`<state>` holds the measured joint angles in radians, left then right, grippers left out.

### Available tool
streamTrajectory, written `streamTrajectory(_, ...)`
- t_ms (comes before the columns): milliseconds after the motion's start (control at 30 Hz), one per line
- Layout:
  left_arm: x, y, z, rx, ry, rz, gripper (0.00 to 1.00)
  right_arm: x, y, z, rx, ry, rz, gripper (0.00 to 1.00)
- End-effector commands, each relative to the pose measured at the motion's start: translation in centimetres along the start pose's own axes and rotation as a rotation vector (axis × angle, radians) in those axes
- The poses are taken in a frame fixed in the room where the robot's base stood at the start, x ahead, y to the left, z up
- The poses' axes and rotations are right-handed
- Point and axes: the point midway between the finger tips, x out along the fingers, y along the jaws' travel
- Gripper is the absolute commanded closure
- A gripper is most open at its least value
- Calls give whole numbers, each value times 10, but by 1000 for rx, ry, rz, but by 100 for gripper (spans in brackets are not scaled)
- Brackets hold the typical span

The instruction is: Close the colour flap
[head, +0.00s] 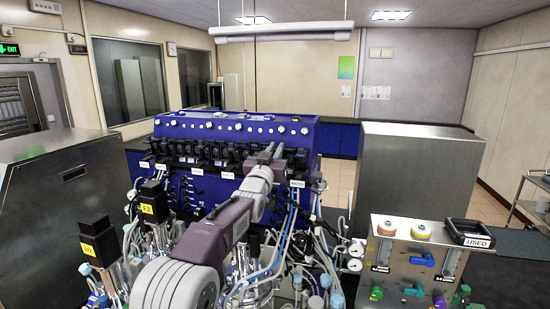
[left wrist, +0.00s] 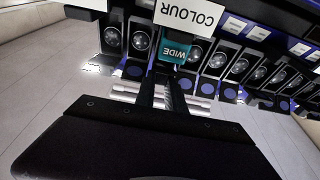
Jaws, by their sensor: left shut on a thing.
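In the left wrist view a white COLOUR label (left wrist: 190,14) appears upside down above a pump in the row. A teal tag reading WIDE (left wrist: 174,51) sits just below it in the picture. My left gripper (left wrist: 163,80) has its two fingers close together at that pump, shut on a dark part there that I take for the colour flap; the fingers and tag hide most of it. In the head view my left gripper (head: 273,150) reaches the front of the black pump row (head: 215,152). How far the flap is open cannot be told. My right gripper is not in view.
The pumps sit along a blue cabinet (head: 235,128), with neighbours close on both sides of my fingers. Blue tubes (head: 289,235) and vessels with black tops (head: 154,201) crowd the space below. A steel panel with valves (head: 416,262) stands at the right.

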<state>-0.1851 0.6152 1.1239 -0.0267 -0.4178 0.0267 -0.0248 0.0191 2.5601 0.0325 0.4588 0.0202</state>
Motion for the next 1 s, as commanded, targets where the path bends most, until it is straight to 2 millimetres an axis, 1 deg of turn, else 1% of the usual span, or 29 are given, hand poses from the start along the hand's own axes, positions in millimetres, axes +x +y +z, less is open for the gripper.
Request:
streamTrajectory(167,0,0,0,0,-3,0,100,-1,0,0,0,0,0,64)
streamTrajectory(200,0,0,0,0,-3,0,80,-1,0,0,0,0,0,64)
streamTrajectory(267,0,0,0,0,-3,0,64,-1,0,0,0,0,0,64)
streamTrajectory(567,0,0,0,0,-2,0,64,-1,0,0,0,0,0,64)
streamTrajectory(667,-5,0,2,0,-1,0,64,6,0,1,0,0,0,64)
streamTrajectory(767,-18,0,5,0,-1,0,64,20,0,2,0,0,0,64)
streamTrajectory(900,-43,0,7,0,-1,0,64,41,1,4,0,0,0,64)
streamTrajectory(1000,-60,0,8,0,-2,0,64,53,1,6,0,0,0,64)
